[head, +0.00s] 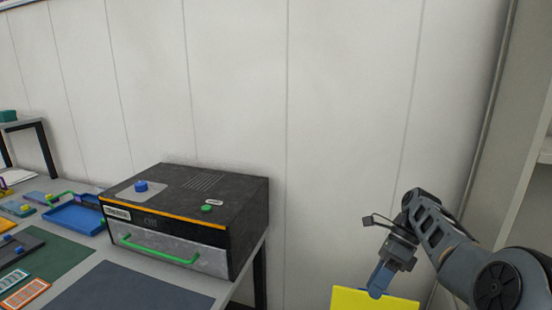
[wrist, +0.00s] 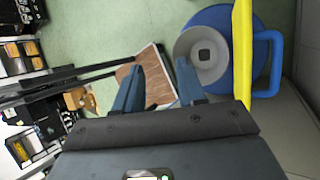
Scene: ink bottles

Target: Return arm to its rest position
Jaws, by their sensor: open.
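My arm is at the right of the head view, folded beside the wall and clear of the table. My gripper (head: 379,284) points down, just above or in front of the yellow panel (head: 365,300); I cannot tell whether they touch. In the wrist view my gripper (wrist: 158,82) has its two blue fingers spread apart, with nothing held between them. Below the fingers are the green floor and a brown board.
A black box with a green handle (head: 160,250) stands at the table's right end. A blue tray (head: 76,218) and coloured mats lie left of it. The wrist view shows a yellow edge (wrist: 242,50), a blue round object (wrist: 266,60) and a brown board (wrist: 157,75).

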